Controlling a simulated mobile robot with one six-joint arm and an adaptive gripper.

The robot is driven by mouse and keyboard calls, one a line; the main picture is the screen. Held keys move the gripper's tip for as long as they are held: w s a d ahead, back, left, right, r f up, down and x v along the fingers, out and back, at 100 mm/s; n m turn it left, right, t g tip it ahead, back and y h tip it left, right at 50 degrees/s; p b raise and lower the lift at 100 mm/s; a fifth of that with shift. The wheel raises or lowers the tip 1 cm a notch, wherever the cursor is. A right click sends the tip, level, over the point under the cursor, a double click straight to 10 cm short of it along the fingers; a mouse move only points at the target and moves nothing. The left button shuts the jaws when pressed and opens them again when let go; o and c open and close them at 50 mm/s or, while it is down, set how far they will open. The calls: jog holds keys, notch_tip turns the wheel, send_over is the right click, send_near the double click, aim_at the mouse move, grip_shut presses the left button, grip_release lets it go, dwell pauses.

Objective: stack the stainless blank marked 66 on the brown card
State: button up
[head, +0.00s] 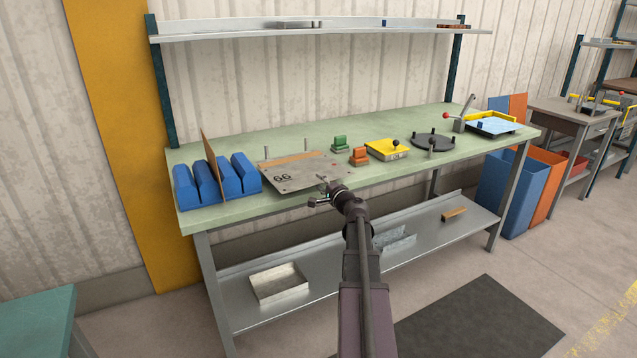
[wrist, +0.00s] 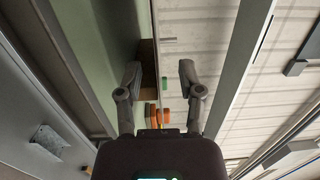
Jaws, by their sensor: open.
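A thin brown sheet (head: 210,160) stands tilted between the blue blocks to the left. My gripper (head: 323,190) is at the front right corner of the blank in the head view; I cannot tell whether it touches. In the wrist view my gripper (wrist: 159,75) is open, with nothing held between its fingers.
Blue blocks (head: 217,180) stand left of the blank. Green (head: 340,143) and orange (head: 358,156) blocks, a yellow-topped fixture (head: 387,149) and a dark round plate (head: 433,142) stand to the right. Two upright pins are behind the blank. A shelf (head: 330,33) hangs above.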

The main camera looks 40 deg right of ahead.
jog(key=shift+s+a, duration=0.15)
jog(key=shift+s, duration=0.85)
jog(key=shift+s+a, duration=0.2)
jog(key=shift+s, duration=0.75)
jog(key=shift+s+a, duration=0.15)
jog(key=shift+s, duration=0.85)
jog(key=w+a+f+n+g+y, duration=0.1)
jog(key=a+f+n+g+y, duration=0.25)
jog(key=a, duration=0.65)
jog(key=w+a+f+n+g+y, duration=0.2)
jog(key=a+f+n, duration=0.2)
jog(key=a, duration=0.6)
jog(key=w+a+f+n+g+y, duration=0.1)
jog(key=a+f+n+g+y, duration=0.25)
jog(key=a, duration=0.75)
jog(key=s+a+f+n+g+h, duration=0.3)
jog(key=s+a+f+n+g, duration=0.1)
jog(key=s+a, duration=0.35)
jog(key=s+a+f+n+g+h, duration=0.35)
jog(key=s+a+g, duration=0.2)
jog(key=a, duration=0.35)
notch_tip(320, 180, up, 15)
jog(key=s+n+p, duration=0.1)
jog(key=p, duration=1.4)
jog(key=shift+a+f, duration=0.2)
jog(key=shift+t, duration=0.25)
